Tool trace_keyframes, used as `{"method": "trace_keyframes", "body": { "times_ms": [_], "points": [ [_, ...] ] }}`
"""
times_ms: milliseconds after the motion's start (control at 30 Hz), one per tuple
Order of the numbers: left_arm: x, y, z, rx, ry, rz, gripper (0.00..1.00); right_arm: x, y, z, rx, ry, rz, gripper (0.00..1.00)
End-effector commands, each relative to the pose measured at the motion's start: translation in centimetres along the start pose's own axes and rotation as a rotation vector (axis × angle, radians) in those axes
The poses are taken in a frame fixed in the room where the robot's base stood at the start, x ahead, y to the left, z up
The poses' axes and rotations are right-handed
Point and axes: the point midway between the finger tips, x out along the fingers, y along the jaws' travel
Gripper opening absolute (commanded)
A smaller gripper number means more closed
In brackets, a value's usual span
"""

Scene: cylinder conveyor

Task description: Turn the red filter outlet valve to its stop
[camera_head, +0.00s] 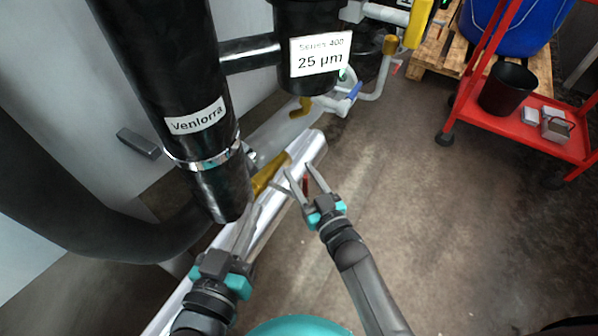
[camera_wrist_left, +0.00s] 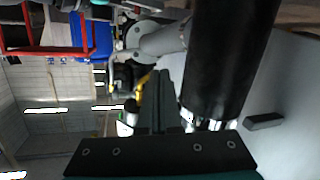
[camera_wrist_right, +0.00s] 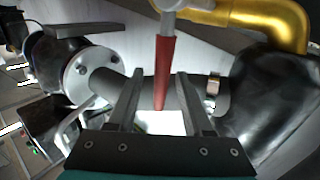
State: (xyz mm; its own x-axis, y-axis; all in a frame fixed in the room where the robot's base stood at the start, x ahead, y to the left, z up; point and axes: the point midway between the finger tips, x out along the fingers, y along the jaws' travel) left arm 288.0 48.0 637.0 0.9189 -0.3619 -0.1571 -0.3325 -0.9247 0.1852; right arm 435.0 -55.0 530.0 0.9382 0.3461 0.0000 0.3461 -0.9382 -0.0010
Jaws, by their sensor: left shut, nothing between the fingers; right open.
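The red valve handle (camera_head: 305,184) shows as a small strip beside the silver pipe in the head view. In the right wrist view the red handle (camera_wrist_right: 165,70) hangs from a grey valve stem (camera_wrist_right: 170,6), its free end between the fingers. My right gripper (camera_head: 299,170) is open, with one finger on each side of the handle; I see gaps on both sides in the wrist view. My left gripper (camera_head: 253,208) is shut and empty, pointing up beside the black hose end under the "Venlorra" housing. Its closed fingers (camera_wrist_left: 157,98) also show in the left wrist view.
The black "Venlorra" housing (camera_head: 165,75) and the black "25 µm" filter (camera_head: 305,25) stand close to the grippers. A gold pipe (camera_wrist_right: 270,18) curves beside the valve. A red cart (camera_head: 480,125) stands at the right. The floor between is clear.

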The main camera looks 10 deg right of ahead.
Motion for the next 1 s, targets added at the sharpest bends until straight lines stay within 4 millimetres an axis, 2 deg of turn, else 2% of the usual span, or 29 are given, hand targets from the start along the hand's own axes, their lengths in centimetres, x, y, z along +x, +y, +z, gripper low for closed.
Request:
{"method": "trace_keyframes", "body": {
  "times_ms": [233,633,1000],
  "points": [
    [-0.4,0.6,-0.3,-0.019,0.081,0.014,0.0,1.2,0.0,0.0,-0.001,0.001,-0.001,0.51],
    [-0.5,0.7,-0.6,-0.024,0.101,0.016,0.0,1.4,0.0,0.0,-0.001,0.0,0.0,0.51],
    [-0.5,0.7,-0.5,-0.023,0.1,0.016,0.0,1.4,0.0,0.0,-0.001,0.0,0.0,0.09]
  ]
}}
